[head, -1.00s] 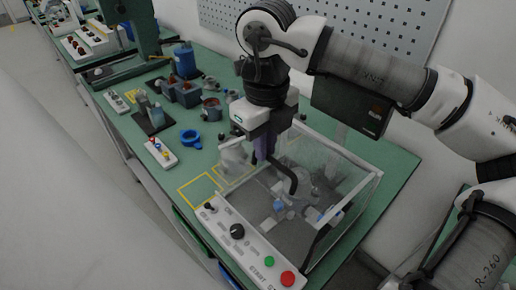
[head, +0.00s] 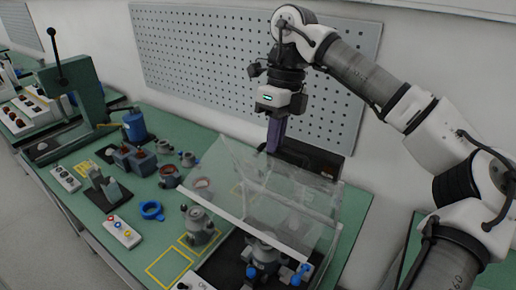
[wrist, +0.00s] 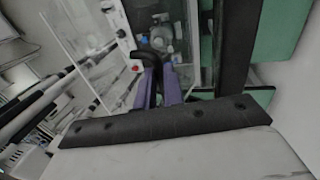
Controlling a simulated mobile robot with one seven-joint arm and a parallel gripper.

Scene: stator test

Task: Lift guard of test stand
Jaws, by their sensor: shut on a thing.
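The clear guard (head: 285,200) of the test stand is raised and tilted up, with its front open. My gripper (head: 275,145) is at the upper back of the guard in the head view, its purple fingers pointing down. In the wrist view my gripper (wrist: 160,85) is shut on the guard's black handle (wrist: 148,57). In the head view the guard and fingers hide the grip itself. The test stand's grey fixture (head: 264,253) with blue clamps shows below the guard.
A grey motor part (head: 198,222) stands left of the fixture. A dark monitor (head: 308,157) and a pegboard (head: 230,75) are behind the guard.

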